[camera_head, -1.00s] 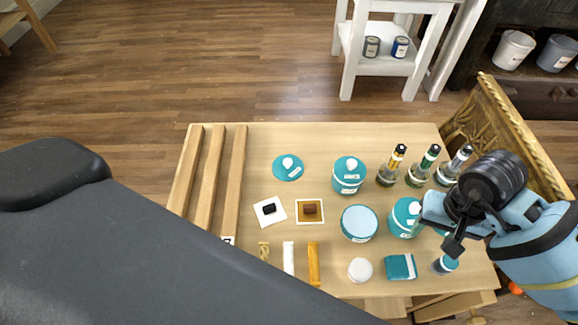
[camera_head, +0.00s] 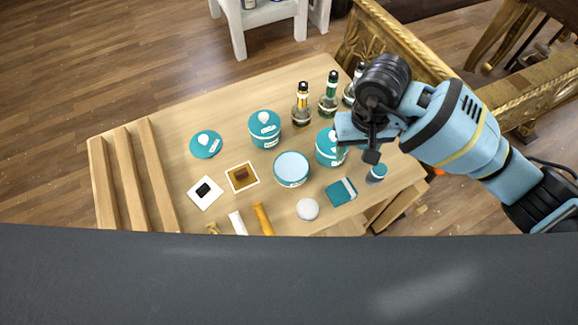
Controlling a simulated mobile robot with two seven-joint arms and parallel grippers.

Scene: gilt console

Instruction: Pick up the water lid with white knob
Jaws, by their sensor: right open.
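A flat teal lid with a white knob (camera_head: 206,144) and a small white label lies on the table, left of the jars. An uncovered teal container with a pale blue top (camera_head: 292,169) stands in the middle. Two teal jars wear similar white-knobbed lids: one at the back (camera_head: 265,128) and one on the right (camera_head: 327,150). My right gripper (camera_head: 357,143) is open and empty, above or beside the right jar and partly covering it; I cannot tell whether they touch. It is far right of the loose lid. My left gripper is out of view.
On the wooden table (camera_head: 224,112), several bottles (camera_head: 302,104) stand at the back right. A white round item (camera_head: 307,209), a teal block (camera_head: 341,192) and a small dark jar (camera_head: 376,173) are near the front. Wooden rails (camera_head: 126,178) line the left. Two small square tiles lie before the lid.

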